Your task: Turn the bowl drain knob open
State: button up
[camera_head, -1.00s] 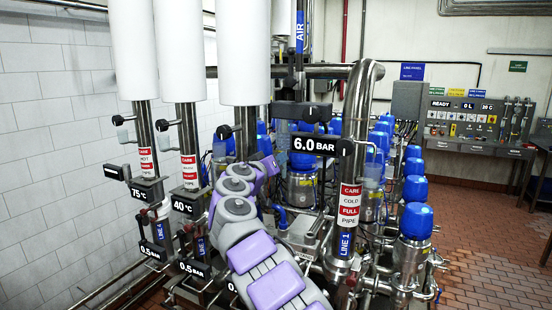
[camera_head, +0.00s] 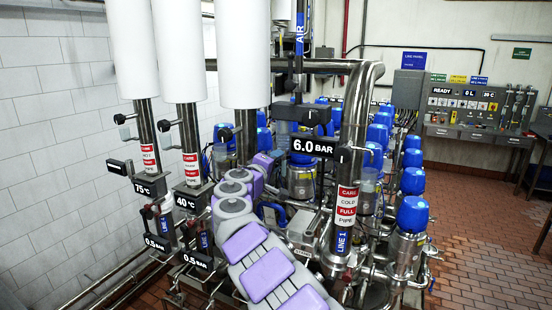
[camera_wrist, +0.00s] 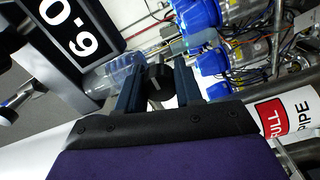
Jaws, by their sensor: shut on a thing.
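In the wrist view, my gripper (camera_wrist: 158,88) has its two dark blue fingers on either side of a black round knob (camera_wrist: 157,77) with a pale mark on its face. The fingers are shut on this knob. No label naming it as the bowl drain is readable. In the head view, my lilac and grey arm reaches up from the bottom into the valve cluster, left of and below the 6.0 BAR sign (camera_head: 313,147). The fingertips and the held knob cannot be made out there.
A steel pipe labelled LINE 1 (camera_head: 341,240) stands right of my arm. Blue-capped valves (camera_head: 413,214) crowd behind and right. White-topped pipes (camera_head: 181,50) rise at left, with 75°C (camera_head: 143,190) and 40°C (camera_head: 185,203) signs. Open tiled floor (camera_head: 490,230) lies at right.

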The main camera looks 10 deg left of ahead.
jog(key=shift+a+n, duration=0.2)
jog(key=shift+n, duration=0.2)
jog(key=o, duration=1)
jog(key=shift+a+f, duration=0.1)
jog(key=shift+a, duration=0.2)
jog(key=shift+o, duration=0.2)
jog(key=shift+d, duration=0.2)
jog(key=b+v, duration=0.1)
jog(key=v, duration=1.6)
jog(key=shift+a, duration=0.3)
jog(key=shift+s+d, duration=0.1)
